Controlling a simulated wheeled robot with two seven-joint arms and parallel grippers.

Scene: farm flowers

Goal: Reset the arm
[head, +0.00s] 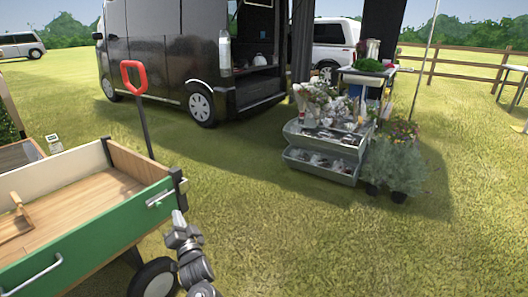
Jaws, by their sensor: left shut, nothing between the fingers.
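My left arm comes up from the bottom edge, and its gripper (180,218) points up and away from me. The fingers are together with nothing between them. It is just to the right of the front corner of a green-sided wooden cart (100,240), near the latch on its panel. I cannot tell whether it touches the cart. My right arm and gripper are not in view.
The cart's black wheel (155,280) and red-handled pole (134,80) are close by. Grey crates (325,140), potted plants (398,170) and a black van (175,50) stand farther back. The grass (330,240) to the right is clear.

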